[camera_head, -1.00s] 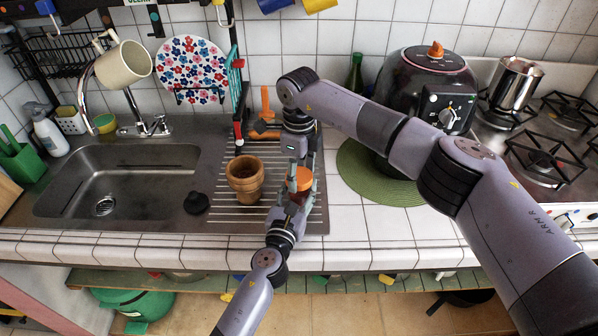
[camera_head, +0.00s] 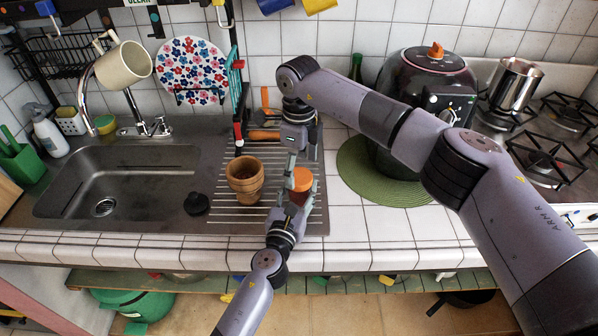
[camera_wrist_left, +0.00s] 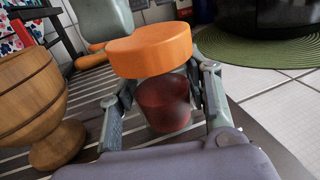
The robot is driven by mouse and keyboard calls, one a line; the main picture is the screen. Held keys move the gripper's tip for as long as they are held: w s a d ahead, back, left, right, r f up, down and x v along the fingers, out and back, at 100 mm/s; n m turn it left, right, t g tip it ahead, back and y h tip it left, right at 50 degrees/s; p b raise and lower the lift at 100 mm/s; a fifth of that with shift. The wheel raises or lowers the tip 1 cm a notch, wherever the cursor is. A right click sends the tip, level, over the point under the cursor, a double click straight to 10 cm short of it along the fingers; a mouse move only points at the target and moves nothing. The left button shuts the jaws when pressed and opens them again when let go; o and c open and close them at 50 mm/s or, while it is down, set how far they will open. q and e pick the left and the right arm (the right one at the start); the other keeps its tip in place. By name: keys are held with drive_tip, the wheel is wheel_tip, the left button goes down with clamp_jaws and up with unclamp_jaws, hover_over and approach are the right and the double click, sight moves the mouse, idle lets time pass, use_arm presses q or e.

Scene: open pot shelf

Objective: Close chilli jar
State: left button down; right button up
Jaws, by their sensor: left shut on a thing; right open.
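The chilli jar (camera_wrist_left: 165,104) has dark red contents and stands on the ribbed drainboard. Its wide orange lid (camera_wrist_left: 150,50) is on top, looking slightly tilted in the left wrist view; I cannot tell whether it is fully seated. The lid also shows in the head view (camera_head: 302,180). My left gripper (camera_head: 298,200) is shut on the jar from the front, a finger on each side below the lid. My right gripper (camera_head: 291,176) is open, pointing down at the lid's back left edge. I cannot tell whether it touches the lid.
A brown wooden cup (camera_head: 245,180) stands just left of the jar. A black plug (camera_head: 196,203) lies near the sink (camera_head: 125,170). A round green mat (camera_head: 375,180) under a dark cooker (camera_head: 430,85) is to the right. An orange-handled tool (camera_head: 265,135) lies behind.

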wheel_tip(320, 180, up, 10)
drive_tip(key=shift+f, duration=0.2)
use_arm(q)
drive_tip(key=c, duration=0.8)
unclamp_jaws()
drive_tip(key=shift+o, duration=0.2)
drive_tip(key=v, duration=1.2)
